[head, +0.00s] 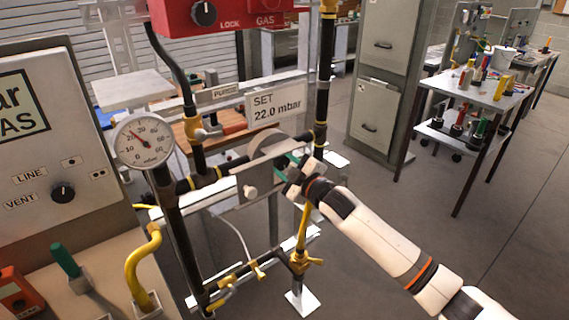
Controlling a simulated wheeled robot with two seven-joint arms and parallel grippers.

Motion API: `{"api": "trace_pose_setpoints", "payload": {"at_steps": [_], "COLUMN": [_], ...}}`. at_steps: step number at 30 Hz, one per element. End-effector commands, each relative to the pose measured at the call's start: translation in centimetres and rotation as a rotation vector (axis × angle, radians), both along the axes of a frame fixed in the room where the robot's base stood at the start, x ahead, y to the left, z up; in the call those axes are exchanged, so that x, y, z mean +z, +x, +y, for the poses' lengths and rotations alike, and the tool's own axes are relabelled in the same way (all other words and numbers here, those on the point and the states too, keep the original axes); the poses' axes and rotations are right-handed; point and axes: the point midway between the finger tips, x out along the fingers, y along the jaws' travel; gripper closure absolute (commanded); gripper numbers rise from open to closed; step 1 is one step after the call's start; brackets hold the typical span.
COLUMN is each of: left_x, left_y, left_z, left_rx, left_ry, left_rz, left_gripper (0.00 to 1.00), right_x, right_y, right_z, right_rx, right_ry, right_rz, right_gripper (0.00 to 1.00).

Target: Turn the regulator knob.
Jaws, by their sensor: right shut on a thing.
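The grey round regulator (262,150) sits in the pipework at the middle of the head view, below a white sign (277,103) reading "SET 22.0 mbar". My right gripper (297,172) reaches in from the lower right and is shut on the regulator knob at the regulator's right side. The gripper and wrist mostly hide the knob; a bit of green shows by the fingers. A round dial gauge (144,140) marked mbar stands left of the regulator, its red needle pointing to the upper left. My left gripper is not in view.
A red gas box (222,14) hangs above the regulator. Black pipes and a yellow valve (301,261) surround my right gripper closely. A panel with a LINE/VENT knob (63,192) is at left. Filing cabinets (374,120) and a tool table (487,91) stand behind right; floor between is clear.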

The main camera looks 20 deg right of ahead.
Motion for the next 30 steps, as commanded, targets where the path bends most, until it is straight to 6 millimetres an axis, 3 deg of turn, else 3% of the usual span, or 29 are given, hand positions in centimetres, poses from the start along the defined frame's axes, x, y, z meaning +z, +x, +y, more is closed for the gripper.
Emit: {"api": "trace_pose_setpoints", "payload": {"at_steps": [14, 15, 16, 25, 30], "left_x": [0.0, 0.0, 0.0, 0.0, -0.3], "left_y": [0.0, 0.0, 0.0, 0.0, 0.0], "left_z": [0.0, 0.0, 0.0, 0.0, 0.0], "left_rx": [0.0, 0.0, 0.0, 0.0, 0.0], "left_ry": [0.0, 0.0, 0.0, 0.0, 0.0], "left_rz": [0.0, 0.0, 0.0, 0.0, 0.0], "left_gripper": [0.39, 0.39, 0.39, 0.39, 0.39], "right_x": [-0.1, -0.1, -0.1, -0.1, -0.3], "right_y": [0.0, 0.0, 0.0, -0.2, -1.8], "right_z": [0.0, 0.0, 0.0, -0.1, -0.7], "right_rx": [0.001, 0.001, 0.001, 0.0, 0.0], "right_ry": [-0.012, -0.012, -0.012, -0.011, -0.011], "right_rz": [-0.002, -0.002, -0.002, -0.002, -0.001], "right_gripper": [0.86, 0.56, 0.54, 0.54, 0.54]}}
